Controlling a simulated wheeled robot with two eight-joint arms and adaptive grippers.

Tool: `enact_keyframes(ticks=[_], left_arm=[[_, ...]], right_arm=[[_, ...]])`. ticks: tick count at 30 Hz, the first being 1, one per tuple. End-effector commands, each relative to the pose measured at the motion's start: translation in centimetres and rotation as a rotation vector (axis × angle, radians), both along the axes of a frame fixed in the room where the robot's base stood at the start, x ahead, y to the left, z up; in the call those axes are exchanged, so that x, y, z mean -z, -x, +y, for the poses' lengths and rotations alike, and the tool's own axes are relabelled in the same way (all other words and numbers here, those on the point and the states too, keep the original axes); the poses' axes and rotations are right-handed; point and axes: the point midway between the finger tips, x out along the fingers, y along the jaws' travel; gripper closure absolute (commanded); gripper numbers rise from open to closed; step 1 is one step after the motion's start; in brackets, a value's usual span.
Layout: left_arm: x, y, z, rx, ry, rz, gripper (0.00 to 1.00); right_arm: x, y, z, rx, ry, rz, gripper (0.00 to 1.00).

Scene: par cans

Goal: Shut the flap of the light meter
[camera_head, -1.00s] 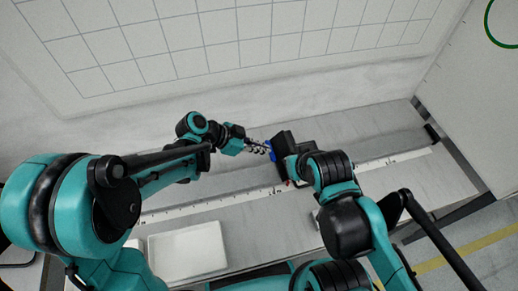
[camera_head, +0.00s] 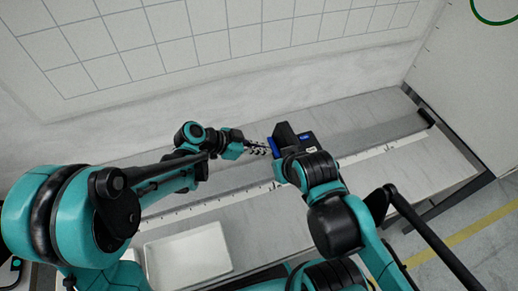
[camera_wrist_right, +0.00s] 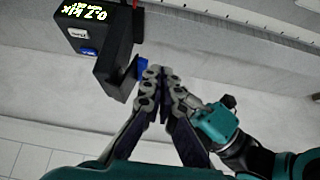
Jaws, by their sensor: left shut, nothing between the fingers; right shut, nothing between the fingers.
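The light meter (camera_head: 310,143) is a black box, partly hidden behind my right wrist in the head view. In the right wrist view the meter (camera_wrist_right: 72,30) shows a lit readout, a white label and a blue label. Its black flap (camera_wrist_right: 113,78) stands out from the box at an angle, open; it also shows in the head view (camera_head: 284,134). My left gripper (camera_head: 262,149) is shut and empty, just left of the flap. My right gripper (camera_wrist_right: 159,78) is shut and empty, its tips close beside the flap; I cannot tell whether either gripper touches it.
The meter stands on a long grey bench (camera_head: 380,112) with a white ruled strip (camera_head: 365,155). A white tray (camera_head: 187,255) lies at the front left. A black block (camera_head: 425,117) is at the bench's right end. A pale wall with a grid rises behind.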

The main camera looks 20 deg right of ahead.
Motion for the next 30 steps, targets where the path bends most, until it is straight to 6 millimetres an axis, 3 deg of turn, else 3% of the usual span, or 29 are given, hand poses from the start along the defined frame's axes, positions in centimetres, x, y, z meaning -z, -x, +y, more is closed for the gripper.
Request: enact_keyframes(ticks=[10,30], left_arm=[[1.8,0.0,-1.1,0.001,0.0,-0.001,1.0],[2.1,-0.1,-1.4,0.001,0.0,-0.001,1.0]], right_arm=[[1.5,0.0,0.0,0.0,0.0,0.0,1.0],[1.8,0.0,0.0,0.0,0.0,0.0,1.0]])
